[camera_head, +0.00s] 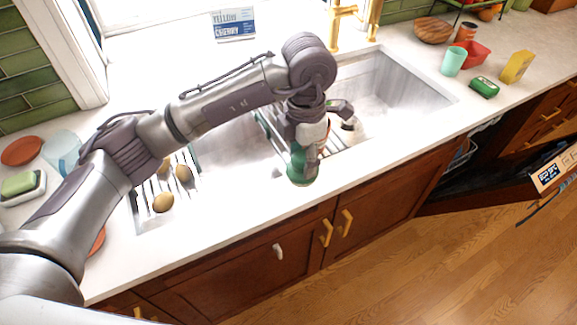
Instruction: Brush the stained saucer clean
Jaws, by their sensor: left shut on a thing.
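My left gripper (313,138) is over the divider and front rim of the double sink (405,90). It is shut on a green object (300,168) at the counter's front edge; I cannot tell whether this is the brush. The gripper hides much of the object. An orange-red plate or saucer (22,151) lies on the counter at the far left. Another orange-red edge (98,241) shows from behind my left arm. I see no clear stain on either, and cannot tell which is the stained saucer. My right gripper is out of view.
Several brown oval items (163,202) lie in the left basin. A sponge (20,184) and a clear blue cup (62,150) stand at left. A mint cup (453,61), red bowl (474,53) and yellow box (516,67) stand at right. The dishwasher door (548,172) hangs open.

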